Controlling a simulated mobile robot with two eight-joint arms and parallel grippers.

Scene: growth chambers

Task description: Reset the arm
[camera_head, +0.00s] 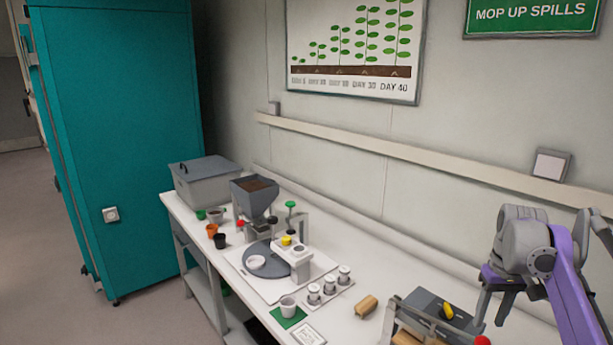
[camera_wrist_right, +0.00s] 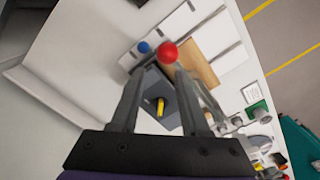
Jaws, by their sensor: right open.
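My right arm (camera_head: 565,285), grey with purple links, comes in at the right edge of the head view. Its gripper (camera_head: 497,308) hangs above the right end of the white bench (camera_head: 345,235), fingers pointing down. In the right wrist view the two dark fingers (camera_wrist_right: 160,85) stand apart with nothing held between them. Beyond them is a grey device with a yellow lever (camera_wrist_right: 160,107) and a red ball knob (camera_wrist_right: 168,53). The gripper appears apart from these. My left gripper does not show.
On the bench are a lidded grey bin (camera_head: 205,185), a hopper of soil (camera_head: 254,196), a round dark plate (camera_head: 266,262), small pots, lidded jars and a wooden cylinder (camera_head: 366,306). A teal cabinet (camera_head: 120,130) stands left. A rail (camera_head: 420,160) runs along the wall.

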